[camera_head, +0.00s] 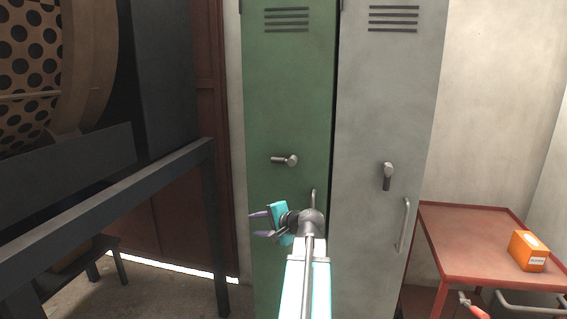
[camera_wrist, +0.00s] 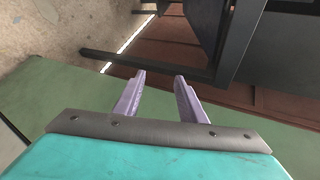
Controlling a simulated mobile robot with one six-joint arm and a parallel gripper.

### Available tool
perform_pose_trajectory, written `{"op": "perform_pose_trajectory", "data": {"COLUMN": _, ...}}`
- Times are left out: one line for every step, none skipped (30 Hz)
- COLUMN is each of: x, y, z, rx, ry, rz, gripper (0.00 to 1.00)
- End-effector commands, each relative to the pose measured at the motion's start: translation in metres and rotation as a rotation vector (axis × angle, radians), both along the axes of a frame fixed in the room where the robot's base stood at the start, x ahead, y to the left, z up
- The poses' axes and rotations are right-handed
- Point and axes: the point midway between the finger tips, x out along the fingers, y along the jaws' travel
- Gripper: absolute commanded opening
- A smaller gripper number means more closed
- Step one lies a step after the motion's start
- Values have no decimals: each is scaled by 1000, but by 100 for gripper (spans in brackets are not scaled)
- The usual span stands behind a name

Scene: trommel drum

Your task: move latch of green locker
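The green locker (camera_head: 290,95) stands upright in the middle of the head view, and its green door also shows in the wrist view (camera_wrist: 65,85). Its latch (camera_head: 284,160) is a metal knob with its lever lying horizontally, pointing left. A handle (camera_head: 313,197) sits lower on the green door, partly hidden by my arm. My gripper (camera_head: 257,224) is below and left of the latch, in front of the door, with its fingers pointing left. In the wrist view its two purple fingers (camera_wrist: 158,98) are apart with nothing between them. The latch is not in the wrist view.
A grey locker (camera_head: 385,100) stands right of the green one; its latch (camera_head: 387,175) points down. A red cart (camera_head: 470,238) with an orange box (camera_head: 528,250) is at the right. A dark metal frame (camera_head: 150,178) and perforated drum (camera_head: 30,60) take up the left.

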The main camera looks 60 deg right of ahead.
Motion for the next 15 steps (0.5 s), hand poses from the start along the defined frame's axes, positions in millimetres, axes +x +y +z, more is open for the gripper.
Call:
{"op": "perform_pose_trajectory", "data": {"x": -16, "y": -15, "z": 26, "rx": -7, "ry": -34, "rz": -38, "gripper": 37}}
{"op": "perform_pose_trajectory", "data": {"x": -24, "y": -22, "z": 39, "rx": -8, "ry": -55, "rz": -56, "gripper": 37}}
{"op": "perform_pose_trajectory", "data": {"x": -35, "y": -31, "z": 58, "rx": -12, "ry": -82, "rz": -81, "gripper": 37}}
{"op": "perform_pose_trajectory", "data": {"x": -44, "y": -38, "z": 71, "rx": -14, "ry": -104, "rz": -101, "gripper": 37}}
{"op": "perform_pose_trajectory", "data": {"x": -53, "y": -43, "z": 85, "rx": -17, "ry": -124, "rz": -119, "gripper": 37}}
{"op": "perform_pose_trajectory", "data": {"x": -65, "y": -51, "z": 102, "rx": -20, "ry": -151, "rz": -143, "gripper": 37}}
{"op": "perform_pose_trajectory", "data": {"x": -74, "y": -56, "z": 115, "rx": -24, "ry": -171, "rz": -159, "gripper": 37}}
{"op": "perform_pose_trajectory", "data": {"x": -82, "y": -61, "z": 126, "rx": -26, "ry": -190, "rz": -174, "gripper": 37}}
{"op": "perform_pose_trajectory", "data": {"x": -93, "y": -66, "z": 141, "rx": -30, "ry": -212, "rz": -193, "gripper": 37}}
{"op": "perform_pose_trajectory", "data": {"x": -100, "y": -69, "z": 152, "rx": -33, "ry": -228, "rz": -205, "gripper": 37}}
{"op": "perform_pose_trajectory", "data": {"x": -107, "y": -71, "z": 161, "rx": -36, "ry": -242, "rz": -216, "gripper": 37}}
{"op": "perform_pose_trajectory", "data": {"x": -115, "y": -75, "z": 172, "rx": -39, "ry": -259, "rz": -229, "gripper": 37}}
{"op": "perform_pose_trajectory", "data": {"x": -120, "y": -76, "z": 179, "rx": -40, "ry": -270, "rz": -238, "gripper": 37}}
{"op": "perform_pose_trajectory", "data": {"x": -125, "y": -78, "z": 184, "rx": -42, "ry": -280, "rz": -244, "gripper": 37}}
{"op": "perform_pose_trajectory", "data": {"x": -130, "y": -79, "z": 191, "rx": -45, "ry": -290, "rz": -252, "gripper": 37}}
